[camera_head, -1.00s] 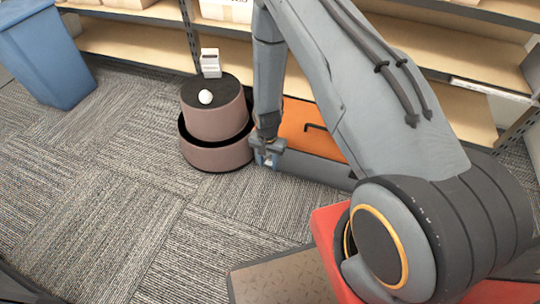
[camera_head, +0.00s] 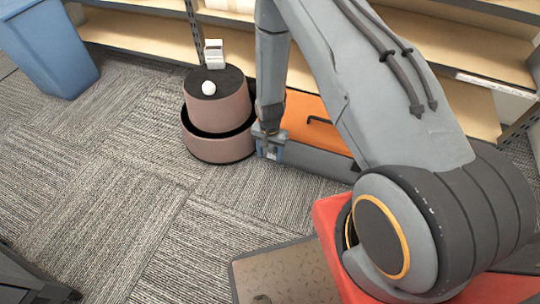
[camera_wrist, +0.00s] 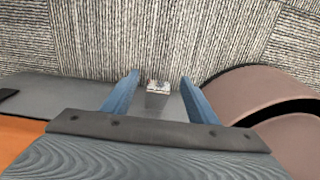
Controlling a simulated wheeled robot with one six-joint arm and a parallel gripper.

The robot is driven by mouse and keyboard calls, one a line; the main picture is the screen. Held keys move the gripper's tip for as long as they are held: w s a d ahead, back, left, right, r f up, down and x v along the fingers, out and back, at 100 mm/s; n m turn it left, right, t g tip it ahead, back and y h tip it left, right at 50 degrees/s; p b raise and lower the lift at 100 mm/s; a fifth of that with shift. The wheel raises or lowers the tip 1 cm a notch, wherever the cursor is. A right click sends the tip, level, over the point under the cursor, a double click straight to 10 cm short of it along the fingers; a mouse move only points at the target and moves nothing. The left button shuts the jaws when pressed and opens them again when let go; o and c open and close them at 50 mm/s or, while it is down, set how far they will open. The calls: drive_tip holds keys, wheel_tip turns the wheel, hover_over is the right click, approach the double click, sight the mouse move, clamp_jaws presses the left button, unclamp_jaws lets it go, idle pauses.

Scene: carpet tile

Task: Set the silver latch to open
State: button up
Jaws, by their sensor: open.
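The silver latch (camera_wrist: 158,88) shows in the wrist view as a small pale metallic piece at the edge of a grey box front (camera_wrist: 65,92). In the head view my gripper hides it. The box is an orange-topped case (camera_head: 308,122) with a black handle, beside the brown round stand. My gripper (camera_head: 268,153) is at the case's left front end, pointing down. In the wrist view its two blue fingers (camera_wrist: 158,92) are apart, one on each side of the latch. I cannot tell whether they touch it.
A brown two-tier round stand (camera_head: 218,115) with a white ball (camera_head: 208,88) and a small white box (camera_head: 214,53) is close to my gripper. Shelves (camera_head: 480,95) stand behind. A blue bin (camera_head: 50,50) is at upper left. Open carpet (camera_head: 110,180) lies at left.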

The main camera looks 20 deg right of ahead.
wheel_tip(320, 180, up, 7)
drive_tip(key=p, duration=0.1)
drive_tip(key=shift+f+p, duration=0.2)
drive_tip(key=shift+p, duration=0.1)
